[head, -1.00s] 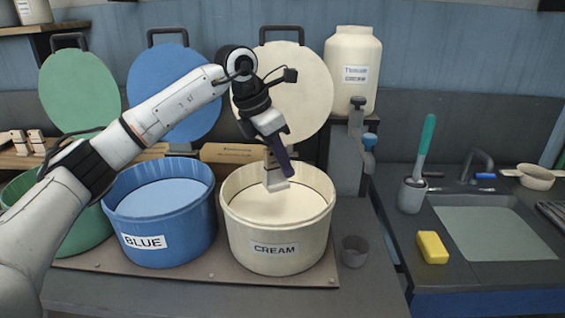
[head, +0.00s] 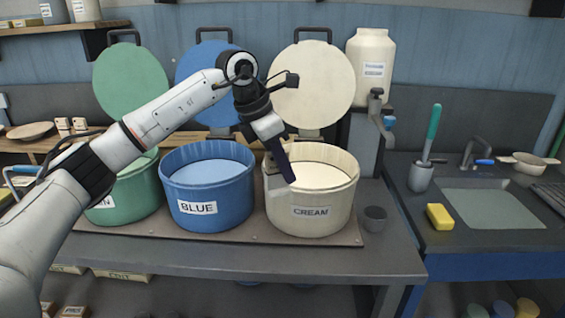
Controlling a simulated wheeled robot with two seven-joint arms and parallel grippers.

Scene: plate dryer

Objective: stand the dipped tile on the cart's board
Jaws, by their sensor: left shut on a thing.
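My left gripper (head: 279,170) points down at the left side of the cream bucket (head: 311,212). The cream bucket is open and holds cream glaze (head: 318,176). My right gripper is not in view. I cannot make out the cart or its board.
A blue bucket (head: 209,204) and a green bucket (head: 128,198) stand left of the cream one, with round lids behind. A small grey cup (head: 374,219) is on the right. A sink (head: 491,207) and yellow sponge (head: 439,216) lie further right.

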